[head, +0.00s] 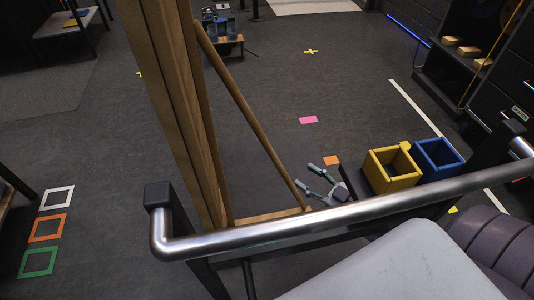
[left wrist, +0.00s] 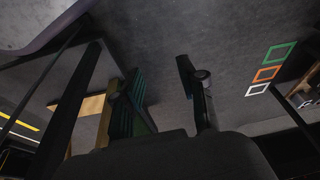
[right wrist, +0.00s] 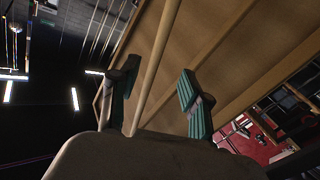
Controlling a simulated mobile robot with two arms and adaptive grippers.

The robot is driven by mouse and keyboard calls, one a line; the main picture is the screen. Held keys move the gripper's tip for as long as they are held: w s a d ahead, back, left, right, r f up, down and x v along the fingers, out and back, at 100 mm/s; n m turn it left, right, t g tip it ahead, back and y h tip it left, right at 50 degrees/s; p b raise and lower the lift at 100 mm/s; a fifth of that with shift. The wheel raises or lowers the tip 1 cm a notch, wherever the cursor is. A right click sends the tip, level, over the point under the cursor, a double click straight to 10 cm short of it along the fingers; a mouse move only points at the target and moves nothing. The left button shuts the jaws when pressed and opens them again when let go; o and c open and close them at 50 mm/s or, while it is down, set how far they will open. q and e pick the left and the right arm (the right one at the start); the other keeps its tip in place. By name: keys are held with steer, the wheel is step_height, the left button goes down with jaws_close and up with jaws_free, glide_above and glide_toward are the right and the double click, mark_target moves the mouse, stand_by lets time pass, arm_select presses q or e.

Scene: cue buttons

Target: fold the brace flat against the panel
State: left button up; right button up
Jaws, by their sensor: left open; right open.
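The tall wooden panel (head: 165,90) stands upright left of centre in the head view and fills much of the right wrist view (right wrist: 225,40). The brace (head: 250,115), a thin round wooden rod, slants out from the panel's upper part down to the right, angled away from it. Its lower end is near a wooden foot bar (head: 270,216). My right gripper (head: 309,180) is open, just right of the brace's lower part. In the right wrist view the brace (right wrist: 160,50) runs between its spread fingers; I cannot tell if they touch it. My left gripper (left wrist: 150,72) is open and empty.
A yellow box (head: 392,170) and a blue box (head: 437,158) stand on the floor at right. Coloured square outlines (head: 47,228) lie at left. The floor beyond is mostly clear.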

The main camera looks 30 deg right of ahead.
mark_target(274, 155)
arm_select(q)
steer(key=b+v, duration=0.1)
steer(key=v, duration=0.5)
steer(key=shift+w, duration=0.2)
arm_select(e)
steer(key=x, duration=1.3)
steer(key=shift+w+a+r, duration=0.15)
steer(key=shift+w, duration=0.1)
jaws_close()
